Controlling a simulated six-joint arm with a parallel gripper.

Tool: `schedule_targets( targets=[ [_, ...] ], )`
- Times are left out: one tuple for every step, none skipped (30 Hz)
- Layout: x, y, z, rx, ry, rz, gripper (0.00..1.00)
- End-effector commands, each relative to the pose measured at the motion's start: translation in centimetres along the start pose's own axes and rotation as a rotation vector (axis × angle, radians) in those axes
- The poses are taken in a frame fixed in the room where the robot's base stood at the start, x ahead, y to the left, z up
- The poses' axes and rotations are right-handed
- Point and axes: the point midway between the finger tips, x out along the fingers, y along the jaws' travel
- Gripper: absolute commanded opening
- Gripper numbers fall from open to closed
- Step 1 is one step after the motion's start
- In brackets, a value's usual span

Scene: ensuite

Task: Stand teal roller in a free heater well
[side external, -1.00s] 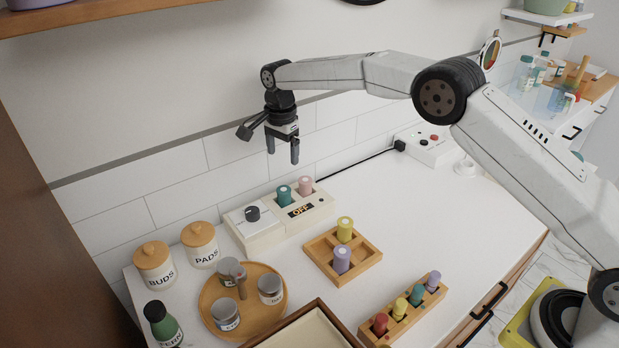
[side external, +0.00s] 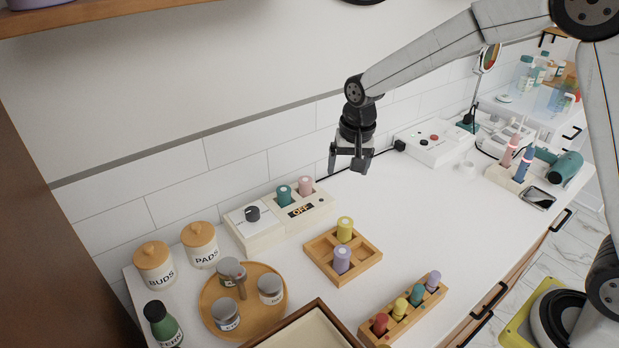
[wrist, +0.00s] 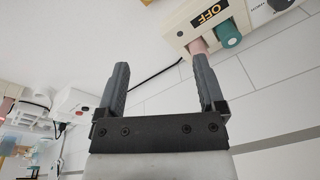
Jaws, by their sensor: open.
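A teal roller (side external: 417,294) stands in the wooden rack (side external: 376,336) at the front, between a yellow roller (side external: 400,308) and a lavender one (side external: 433,281). The heater (side external: 262,234) by the wall has its sign on OFF. A second teal roller (side external: 284,195) and a pink roller (side external: 305,186) stand in it; both also show in the wrist view, teal (wrist: 228,30) and pink (wrist: 198,45). I cannot make out an empty well. My gripper (side external: 347,170) is open and empty, in the air to the right of the heater; its fingers (wrist: 160,68) show apart in the wrist view.
A wooden tray (side external: 371,262) holds a yellow roller (side external: 344,230) and a lavender roller (side external: 341,260). A round tray (side external: 250,320) with tins, labelled jars (side external: 154,266) and a green bottle (side external: 163,325) stand left. The counter right of the wooden tray is clear.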

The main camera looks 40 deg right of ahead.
Motion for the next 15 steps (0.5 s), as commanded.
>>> schedule_targets(
  targets=[
    [-0.2,1.1,0.9,-0.037,0.006,-0.003,0.88],
    [-0.2,1.6,1.4,-0.061,0.010,-0.005,0.88],
    [-0.3,2.4,2.1,-0.093,0.015,-0.007,0.88],
    [-0.3,2.9,2.6,-0.117,0.019,-0.009,0.88],
    [-0.3,3.5,3.2,-0.142,0.023,-0.011,0.88],
    [-0.3,4.2,4.0,-0.174,0.029,-0.013,0.88],
    [-0.3,4.8,4.5,-0.199,0.034,-0.015,0.88],
    [-0.3,5.4,5.1,-0.223,0.037,-0.015,0.88],
    [-0.3,6.1,6.0,-0.255,0.042,-0.017,0.88],
    [-0.3,6.7,6.5,-0.279,0.047,-0.018,0.88],
    [-0.2,7.3,7.2,-0.303,0.051,-0.018,0.88],
    [-0.2,8.0,8.0,-0.335,0.058,-0.019,0.88],
    [-0.2,8.6,8.6,-0.359,0.062,-0.020,0.88],
    [-0.1,9.1,9.3,-0.382,0.066,-0.020,0.88],
    [-0.1,9.8,10.1,-0.412,0.072,-0.020,0.88]
  ],
)
